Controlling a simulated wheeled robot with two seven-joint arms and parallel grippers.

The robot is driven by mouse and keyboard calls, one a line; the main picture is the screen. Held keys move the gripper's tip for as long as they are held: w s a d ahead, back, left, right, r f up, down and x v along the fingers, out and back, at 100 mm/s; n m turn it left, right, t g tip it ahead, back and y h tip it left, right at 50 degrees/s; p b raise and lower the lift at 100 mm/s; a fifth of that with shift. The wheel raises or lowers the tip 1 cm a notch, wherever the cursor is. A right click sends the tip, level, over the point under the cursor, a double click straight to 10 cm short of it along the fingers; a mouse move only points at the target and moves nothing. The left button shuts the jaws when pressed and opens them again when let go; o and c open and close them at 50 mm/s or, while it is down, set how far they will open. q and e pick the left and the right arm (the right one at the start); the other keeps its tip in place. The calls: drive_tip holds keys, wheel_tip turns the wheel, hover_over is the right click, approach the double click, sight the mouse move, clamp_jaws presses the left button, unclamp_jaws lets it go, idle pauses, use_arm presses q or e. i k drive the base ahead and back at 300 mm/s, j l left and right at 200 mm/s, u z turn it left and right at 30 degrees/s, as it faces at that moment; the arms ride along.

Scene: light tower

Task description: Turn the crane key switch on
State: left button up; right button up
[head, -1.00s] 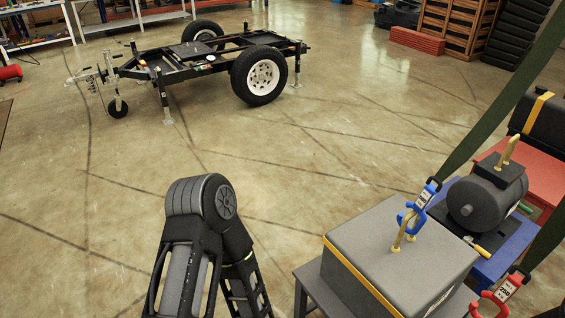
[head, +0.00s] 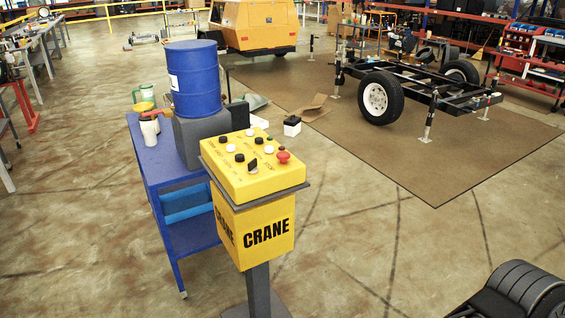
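The yellow crane control box (head: 266,232) stands on a dark post, with the word CRANE on its front. Its sloped top panel (head: 235,178) carries several black and white buttons, a red mushroom button (head: 283,157) and a black key-like switch (head: 253,164). The switch's exact position is too small to read. Part of one of my arms shows at the bottom right, well away from the box. Neither gripper is in view.
A blue cart (head: 163,168) with a blue barrel (head: 193,80) and a white cup (head: 149,130) stands directly behind and left of the box. A trailer frame (head: 420,88) stands on a brown mat (head: 440,180). The floor right of the box is clear.

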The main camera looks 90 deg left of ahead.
sight(252, 168)
drive_tip(key=u, duration=3.15)
